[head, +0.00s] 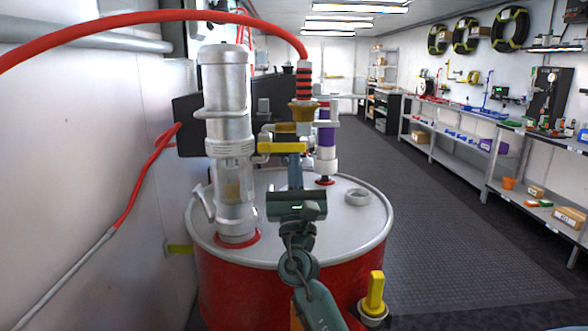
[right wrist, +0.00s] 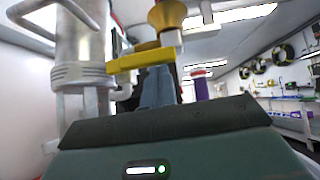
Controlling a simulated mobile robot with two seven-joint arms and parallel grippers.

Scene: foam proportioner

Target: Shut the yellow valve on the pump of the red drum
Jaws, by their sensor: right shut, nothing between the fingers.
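The red drum (head: 290,285) stands in the middle of the head view with a silver pump (head: 228,130) upright on its grey lid. A yellow valve handle (head: 282,148) lies crosswise on the piping right of the pump; it also shows in the right wrist view (right wrist: 145,58). My right gripper (head: 295,160) is shut and empty, its blue-grey fingers (right wrist: 157,86) pointing at the handle. The fingertips overlap the handle's lower edge in the picture; I cannot tell whether they touch it. My left gripper is not in view.
A red hose (head: 150,18) arches over to a brass fitting (head: 303,110). A purple-banded tube (head: 326,135) and a loose ring (head: 358,197) are on the lid. Another yellow-handled valve (head: 375,292) is low on the drum. The wall is close at left; open floor (head: 450,240) lies right.

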